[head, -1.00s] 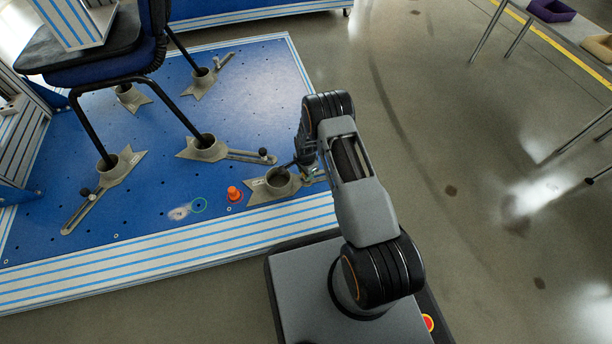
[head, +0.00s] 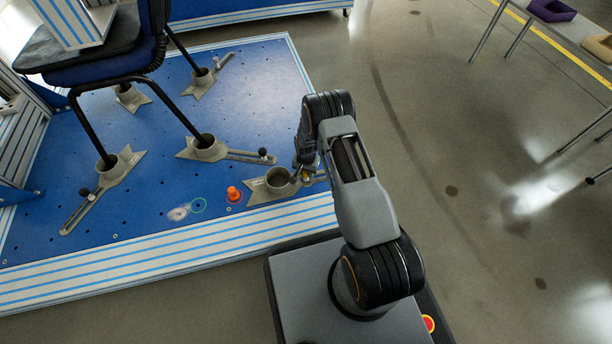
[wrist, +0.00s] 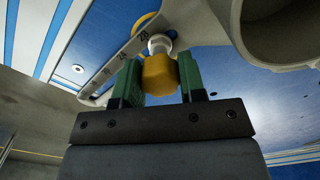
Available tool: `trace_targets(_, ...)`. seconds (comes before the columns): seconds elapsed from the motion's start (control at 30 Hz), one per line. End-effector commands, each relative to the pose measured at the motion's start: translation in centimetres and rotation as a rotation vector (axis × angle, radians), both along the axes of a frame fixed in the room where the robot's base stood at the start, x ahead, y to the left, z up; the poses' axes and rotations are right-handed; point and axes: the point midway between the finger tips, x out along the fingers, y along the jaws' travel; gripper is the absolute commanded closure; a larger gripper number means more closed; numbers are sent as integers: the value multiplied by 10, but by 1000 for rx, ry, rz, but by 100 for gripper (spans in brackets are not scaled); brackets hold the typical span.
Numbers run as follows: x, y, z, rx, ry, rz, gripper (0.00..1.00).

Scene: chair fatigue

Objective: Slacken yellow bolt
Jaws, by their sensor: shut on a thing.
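The yellow bolt (wrist: 160,76) is in the wrist view, its yellow head between the two green fingers of my gripper (wrist: 158,84). My gripper is shut on it. Behind the head a pale round shank meets the slotted, numbered arm of a grey clamp foot (wrist: 122,60). In the head view my gripper (head: 306,172) is at the grey clamp foot (head: 262,192) near the platform's front edge. The bolt is mostly hidden there by my wrist.
A blue perforated platform (head: 130,195) bears several grey clamp feet and a chair (head: 95,65). An orange-red plug (head: 234,193) stands left of the clamp foot. A table (head: 572,38) with bins is at the upper right. Bare floor lies between.

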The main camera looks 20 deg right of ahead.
Motion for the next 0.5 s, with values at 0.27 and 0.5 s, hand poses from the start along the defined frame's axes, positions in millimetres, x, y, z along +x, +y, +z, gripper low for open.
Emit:
trace_targets(0.27,0,0,0,0,0,33,87)
trace_targets(0.5,0,0,0,0,1,170,87)
